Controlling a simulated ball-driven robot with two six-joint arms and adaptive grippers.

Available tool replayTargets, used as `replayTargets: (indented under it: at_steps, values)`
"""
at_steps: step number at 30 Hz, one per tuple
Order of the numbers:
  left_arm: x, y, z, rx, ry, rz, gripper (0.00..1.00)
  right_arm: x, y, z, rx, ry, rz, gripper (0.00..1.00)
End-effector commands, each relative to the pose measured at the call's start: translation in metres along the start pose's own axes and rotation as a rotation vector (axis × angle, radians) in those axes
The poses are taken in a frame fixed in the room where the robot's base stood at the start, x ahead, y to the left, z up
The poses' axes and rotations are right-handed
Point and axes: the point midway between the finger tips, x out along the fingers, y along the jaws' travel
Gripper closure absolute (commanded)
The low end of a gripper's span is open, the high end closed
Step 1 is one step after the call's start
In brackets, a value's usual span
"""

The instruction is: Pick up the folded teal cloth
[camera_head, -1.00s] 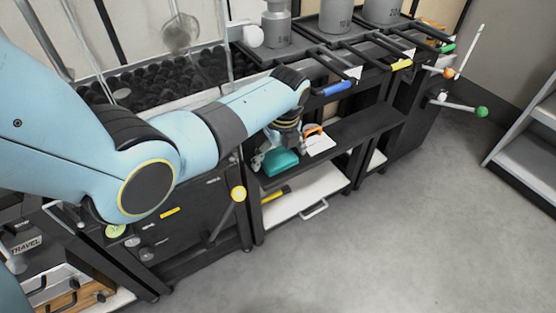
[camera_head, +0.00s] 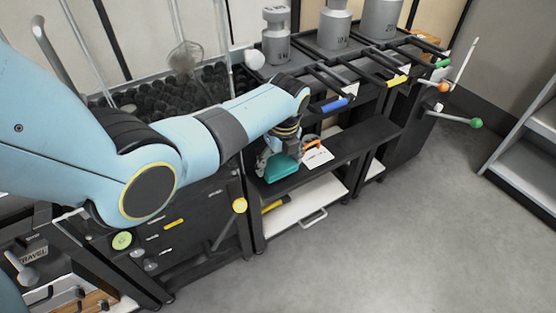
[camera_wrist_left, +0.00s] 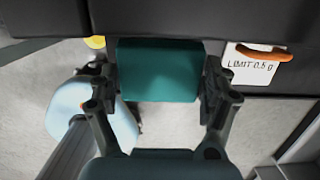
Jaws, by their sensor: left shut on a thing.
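The folded teal cloth (camera_head: 281,168) is at the front edge of a black shelf under the weighing table in the head view. In the left wrist view the cloth (camera_wrist_left: 160,70) lies between the two fingers. My left gripper (camera_head: 270,155) is shut on it, with one finger at each side; it also shows in the left wrist view (camera_wrist_left: 160,100). The arm hides part of the cloth's back. I cannot tell whether the cloth touches the shelf. My right gripper is not in view.
The black shelf (camera_head: 350,145) holds a white card (camera_head: 317,157) with an orange-handled item beside the cloth; the card reads "LIMIT 0.5 g" in the wrist view (camera_wrist_left: 250,70). Grey weights (camera_head: 335,28) stand above. A white lower board (camera_head: 310,200) lies below. The floor in front is clear.

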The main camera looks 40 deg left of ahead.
Motion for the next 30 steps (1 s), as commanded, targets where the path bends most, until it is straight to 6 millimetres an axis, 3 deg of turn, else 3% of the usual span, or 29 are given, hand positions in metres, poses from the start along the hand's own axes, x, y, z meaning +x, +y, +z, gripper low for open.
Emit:
replayTargets:
  at_steps: [1, 2, 9, 15, 21, 30]
  values:
    - [-0.018, -0.002, 0.003, -0.001, -0.001, -0.003, 0.4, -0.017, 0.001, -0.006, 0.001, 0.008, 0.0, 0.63]
    - [-0.023, -0.002, 0.004, -0.001, -0.001, -0.003, 0.4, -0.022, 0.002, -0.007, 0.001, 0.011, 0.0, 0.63]
    - [-0.064, -0.015, -0.046, 0.001, 0.003, -0.005, 0.4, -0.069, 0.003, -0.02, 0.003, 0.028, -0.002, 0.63]
    - [-0.089, -0.024, -0.08, 0.002, 0.001, -0.003, 0.4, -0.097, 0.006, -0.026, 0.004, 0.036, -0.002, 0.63]
    - [-0.098, -0.028, -0.097, 0.001, 0.0, -0.001, 0.4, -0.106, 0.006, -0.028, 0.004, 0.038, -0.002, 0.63]
    - [-0.098, -0.028, -0.1, 0.0, 0.0, -0.001, 0.4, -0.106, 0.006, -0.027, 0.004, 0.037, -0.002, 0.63]
